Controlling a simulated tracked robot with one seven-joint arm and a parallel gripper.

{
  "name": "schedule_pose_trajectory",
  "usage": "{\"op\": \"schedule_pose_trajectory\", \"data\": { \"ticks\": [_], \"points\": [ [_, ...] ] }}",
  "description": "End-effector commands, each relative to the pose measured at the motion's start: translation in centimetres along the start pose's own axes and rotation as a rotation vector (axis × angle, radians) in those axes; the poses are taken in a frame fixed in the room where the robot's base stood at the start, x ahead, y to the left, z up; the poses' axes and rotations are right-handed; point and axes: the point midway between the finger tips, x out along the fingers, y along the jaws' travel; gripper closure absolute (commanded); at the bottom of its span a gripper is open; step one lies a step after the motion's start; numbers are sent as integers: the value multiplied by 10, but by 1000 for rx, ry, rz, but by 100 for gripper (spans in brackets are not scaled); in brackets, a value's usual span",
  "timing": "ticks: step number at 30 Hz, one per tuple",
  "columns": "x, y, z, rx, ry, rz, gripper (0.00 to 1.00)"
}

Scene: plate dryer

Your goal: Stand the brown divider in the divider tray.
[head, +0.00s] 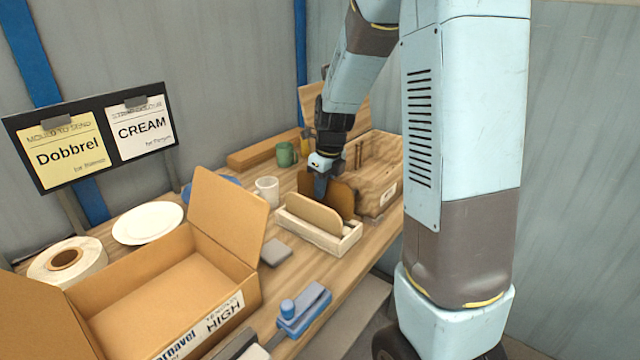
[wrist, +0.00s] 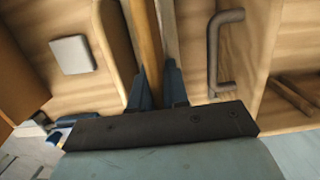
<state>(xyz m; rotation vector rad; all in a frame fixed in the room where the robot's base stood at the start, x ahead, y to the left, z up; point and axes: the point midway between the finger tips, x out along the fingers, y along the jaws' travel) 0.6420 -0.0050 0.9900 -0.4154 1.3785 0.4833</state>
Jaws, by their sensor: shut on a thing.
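My gripper (head: 320,187) is shut on the brown divider (head: 341,196), a rounded flat panel held upright on edge. In the wrist view the brown divider (wrist: 147,45) shows edge-on, running up from between my fingertips (wrist: 158,88). The divider tray (head: 350,241) is a low pale box on the table. A lighter tan divider (head: 311,213) stands in it, in front of the brown one. The brown divider is at the tray's far side; its lower edge is hidden, so I cannot tell whether it is seated in the tray or above it.
A wooden crate (head: 378,203) with a handle (wrist: 222,50) stands close behind the tray. A white mug (head: 267,190), a green mug (head: 286,154) and a grey square block (head: 275,252) are nearby. An open cardboard box (head: 228,215) fills the left front.

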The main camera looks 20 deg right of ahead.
Motion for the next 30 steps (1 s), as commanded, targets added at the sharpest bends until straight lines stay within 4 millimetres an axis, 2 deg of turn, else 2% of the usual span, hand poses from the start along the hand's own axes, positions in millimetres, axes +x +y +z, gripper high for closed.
{"op": "schedule_pose_trajectory", "data": {
  "ticks": [21, 30],
  "points": [
    [33, 0, -5, -1, 0, 0, 100],
    [39, 0, -6, 0, 0, 0, 100]
  ]
}}
